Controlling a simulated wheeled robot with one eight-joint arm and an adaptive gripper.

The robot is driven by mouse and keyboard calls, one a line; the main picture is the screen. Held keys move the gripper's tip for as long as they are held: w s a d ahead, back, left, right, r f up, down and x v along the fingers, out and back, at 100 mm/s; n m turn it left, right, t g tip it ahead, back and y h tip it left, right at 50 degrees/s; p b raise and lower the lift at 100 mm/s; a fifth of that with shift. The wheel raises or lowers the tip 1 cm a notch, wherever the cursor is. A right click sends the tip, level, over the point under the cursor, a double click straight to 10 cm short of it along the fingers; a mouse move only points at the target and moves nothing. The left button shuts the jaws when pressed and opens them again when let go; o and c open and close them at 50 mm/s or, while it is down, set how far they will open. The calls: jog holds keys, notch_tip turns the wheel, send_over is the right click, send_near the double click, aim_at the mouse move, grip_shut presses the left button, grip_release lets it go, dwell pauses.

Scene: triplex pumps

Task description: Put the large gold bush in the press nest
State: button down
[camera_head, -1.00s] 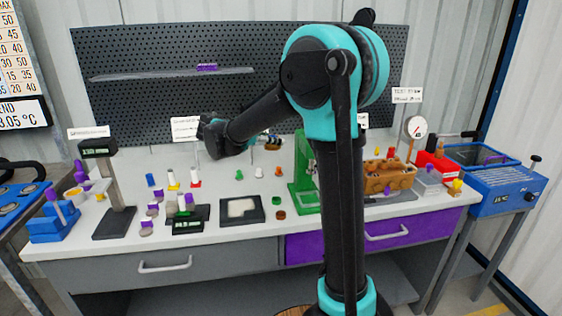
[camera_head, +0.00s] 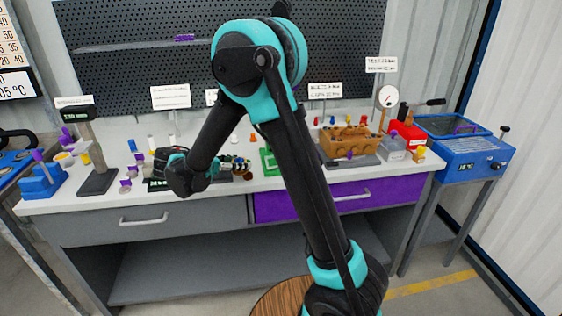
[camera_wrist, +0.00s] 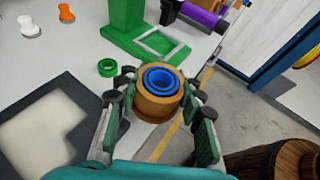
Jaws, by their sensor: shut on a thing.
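A gold-orange bush (camera_wrist: 158,101) is between the fingers of my gripper (camera_wrist: 157,108) in the wrist view. Blue concentric rings show in its top opening, which faces the camera. My gripper is shut on its sides near the bench's front edge; I cannot tell whether the bush touches the bench. In the head view my gripper (camera_head: 236,167) is small, and the bush is hard to make out. The green press (camera_wrist: 126,18) stands beyond the bush in the wrist view, with a pale square frame (camera_wrist: 163,44) on its base. In the head view my arm hides most of the press.
A green ring (camera_wrist: 107,67) lies on the bench left of the bush. A black tray (camera_wrist: 45,130) with a pale inside is at the left. White (camera_wrist: 28,26) and orange (camera_wrist: 66,14) pieces stand farther back. A wooden barrel (camera_wrist: 275,158) is at the lower right.

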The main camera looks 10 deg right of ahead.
jog(key=w+d, duration=0.2)
jog(key=d, duration=0.2)
jog(key=w+d, duration=0.3)
jog(key=d, duration=0.2)
jog(key=w+d, duration=0.3)
jog(key=d, duration=0.2)
jog(key=shift+w+d+f, duration=0.15)
jog(key=shift+f, duration=1.6)
jog(key=c, duration=1)
grip_release()
jog(key=shift+f, duration=0.15)
